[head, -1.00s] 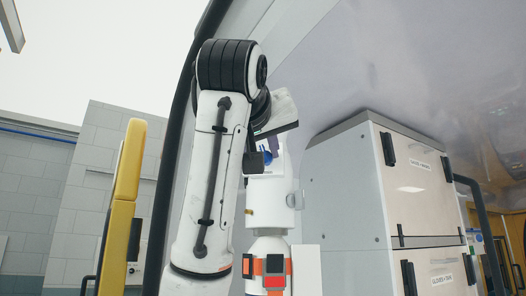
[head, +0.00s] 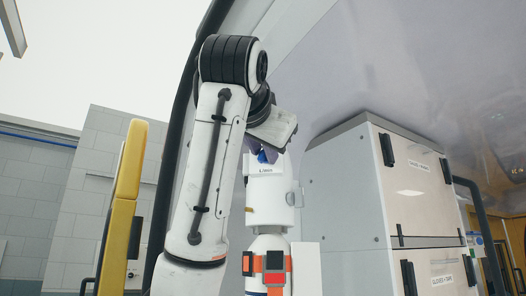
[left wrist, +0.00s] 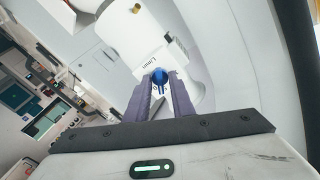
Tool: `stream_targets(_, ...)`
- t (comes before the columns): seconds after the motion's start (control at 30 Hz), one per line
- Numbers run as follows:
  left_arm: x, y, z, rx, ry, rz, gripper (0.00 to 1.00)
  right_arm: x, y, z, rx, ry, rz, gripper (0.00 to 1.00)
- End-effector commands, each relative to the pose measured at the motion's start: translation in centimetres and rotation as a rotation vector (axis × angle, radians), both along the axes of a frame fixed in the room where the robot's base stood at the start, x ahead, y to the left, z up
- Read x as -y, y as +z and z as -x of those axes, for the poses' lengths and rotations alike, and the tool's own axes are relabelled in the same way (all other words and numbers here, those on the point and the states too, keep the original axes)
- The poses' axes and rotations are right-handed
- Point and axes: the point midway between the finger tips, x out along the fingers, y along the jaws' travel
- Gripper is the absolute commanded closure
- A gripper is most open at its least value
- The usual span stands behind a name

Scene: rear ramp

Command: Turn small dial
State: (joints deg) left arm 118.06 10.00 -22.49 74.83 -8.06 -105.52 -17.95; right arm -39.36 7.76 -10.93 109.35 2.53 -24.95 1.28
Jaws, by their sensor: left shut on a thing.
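The small dial (head: 266,156) is a blue knob on top of a white upright unit (head: 268,212) with a label reading L/min. My left gripper (head: 268,151) comes down on the dial from above. In the left wrist view the blue dial (left wrist: 160,76) sits between the tips of the two grey-purple fingers (left wrist: 161,84), which are shut on it. In the head view the fingers partly hide the dial. My right gripper is in neither view.
The unit stands over a white cylinder with orange straps (head: 268,264). A cabinet (head: 350,195) with labelled doors is close on the right. A yellow padded post (head: 118,205) stands on the left. The sloping vehicle wall is behind.

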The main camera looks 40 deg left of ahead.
Motion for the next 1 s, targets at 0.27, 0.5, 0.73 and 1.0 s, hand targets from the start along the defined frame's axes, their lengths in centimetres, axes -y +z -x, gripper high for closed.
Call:
stream_targets(0.27,0.01,0.02,0.04,-0.11,0.0,-0.217,1.0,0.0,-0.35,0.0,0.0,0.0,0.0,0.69)
stream_targets(0.5,0.03,0.04,0.04,-0.183,0.0,-0.357,1.0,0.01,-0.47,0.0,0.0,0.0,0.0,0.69)
stream_targets(0.73,0.08,0.03,0.0,-0.223,-0.002,-0.434,1.0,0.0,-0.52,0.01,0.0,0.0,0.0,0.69)
stream_targets(1.0,0.08,0.03,0.01,-0.239,-0.001,-0.463,1.0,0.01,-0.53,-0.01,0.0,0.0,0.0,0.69)
